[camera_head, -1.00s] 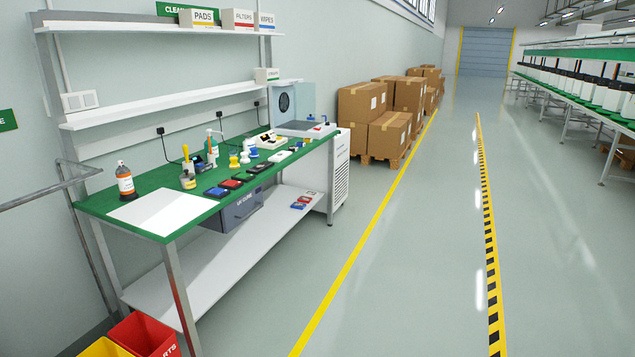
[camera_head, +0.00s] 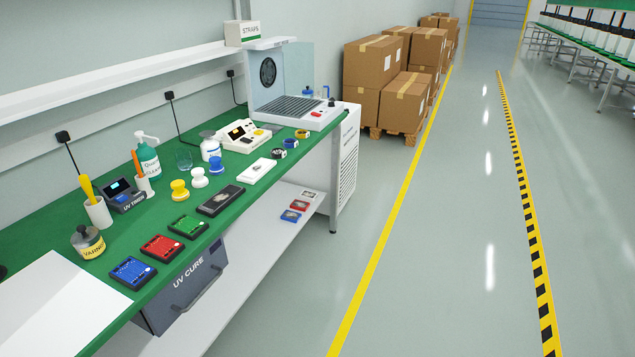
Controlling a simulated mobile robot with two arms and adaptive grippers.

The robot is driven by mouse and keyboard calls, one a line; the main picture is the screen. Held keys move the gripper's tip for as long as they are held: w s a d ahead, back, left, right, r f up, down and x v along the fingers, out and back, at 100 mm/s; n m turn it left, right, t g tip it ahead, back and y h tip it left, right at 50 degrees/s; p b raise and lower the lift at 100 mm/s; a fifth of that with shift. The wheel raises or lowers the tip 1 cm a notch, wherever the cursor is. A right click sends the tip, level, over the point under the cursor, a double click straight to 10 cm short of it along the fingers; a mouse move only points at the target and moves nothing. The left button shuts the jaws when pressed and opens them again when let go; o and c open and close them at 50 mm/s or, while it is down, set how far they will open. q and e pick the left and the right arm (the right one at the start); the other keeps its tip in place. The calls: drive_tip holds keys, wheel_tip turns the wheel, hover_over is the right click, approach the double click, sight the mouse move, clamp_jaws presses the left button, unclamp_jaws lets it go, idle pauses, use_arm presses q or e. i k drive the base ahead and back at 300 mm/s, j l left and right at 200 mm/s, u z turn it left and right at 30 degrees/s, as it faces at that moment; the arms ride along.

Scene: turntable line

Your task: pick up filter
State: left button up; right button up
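I cannot make out a thing that is clearly the filter. On the green workbench (camera_head: 53,229), at its far end, stands a grey-white cabinet unit (camera_head: 292,112) with a round dark grille (camera_head: 268,72) in its back panel and a dark slotted bed. A small white box (camera_head: 242,34) on the shelf reads "STRAPS". Neither of my grippers is in view.
Blue (camera_head: 132,272), red (camera_head: 162,247) and green (camera_head: 188,226) trays line the bench's front edge. Yellow, white and blue spools, bottles and a UV timer (camera_head: 124,195) stand behind. Cardboard boxes (camera_head: 403,99) are stacked beyond the bench. The floor at right (camera_head: 430,250) is clear.

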sight(311, 196)
drive_tip(key=i+u, duration=0.1)
drive_tip(key=i, duration=0.5)
drive_tip(key=i+l+u, duration=0.1)
drive_tip(key=i, duration=0.5)
